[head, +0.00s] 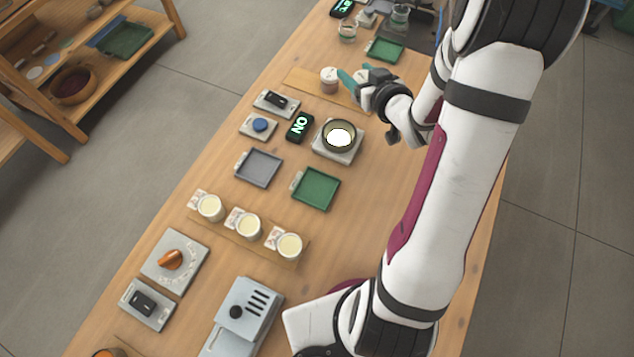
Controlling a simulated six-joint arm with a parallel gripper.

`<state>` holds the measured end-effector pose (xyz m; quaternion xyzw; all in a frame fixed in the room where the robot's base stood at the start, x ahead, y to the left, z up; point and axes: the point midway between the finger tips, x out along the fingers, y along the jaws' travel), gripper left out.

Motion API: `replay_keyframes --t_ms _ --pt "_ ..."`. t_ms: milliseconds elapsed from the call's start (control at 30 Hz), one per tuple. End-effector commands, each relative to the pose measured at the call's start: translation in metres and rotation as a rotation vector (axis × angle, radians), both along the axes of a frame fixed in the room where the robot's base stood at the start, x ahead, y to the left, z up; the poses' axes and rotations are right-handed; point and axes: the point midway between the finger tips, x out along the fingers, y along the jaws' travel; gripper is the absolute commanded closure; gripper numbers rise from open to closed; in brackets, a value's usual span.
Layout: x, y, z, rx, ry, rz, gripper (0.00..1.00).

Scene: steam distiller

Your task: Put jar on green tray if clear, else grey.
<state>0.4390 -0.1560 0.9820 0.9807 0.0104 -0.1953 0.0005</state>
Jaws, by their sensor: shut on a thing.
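A small jar (329,80) with a pale top and a pinkish body is at the wooden strip near the far end of the bench. My gripper (346,79) reaches in from the right, its teal fingers shut on the jar. I cannot tell whether the jar touches the strip or is slightly above it. What is inside the jar is too small to judge. An empty green tray (316,189) lies mid-bench, with an empty grey tray (259,168) to its left. A second green tray (386,50) lies farther back, beyond my gripper.
A round device with a bright white disc (339,137) stands beyond the mid-bench green tray, beside a lit display (300,127) and a blue button (260,125).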

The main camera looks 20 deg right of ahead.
Motion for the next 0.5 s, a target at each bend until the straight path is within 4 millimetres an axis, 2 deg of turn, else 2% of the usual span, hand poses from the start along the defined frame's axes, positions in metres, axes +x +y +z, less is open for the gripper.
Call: replay_keyframes --t_ms 67,200,300,400,500 --pt "-0.026 0.005 -0.006 0.002 0.002 0.141 1.00" --pt "-0.091 0.030 -0.016 0.004 0.000 0.427 1.00" --pt "-0.134 0.045 -0.020 0.004 -0.002 0.575 1.00" --pt "-0.161 0.054 -0.023 0.002 -0.002 0.664 1.00" --pt "-0.170 0.063 -0.026 0.003 -0.002 0.706 1.00"
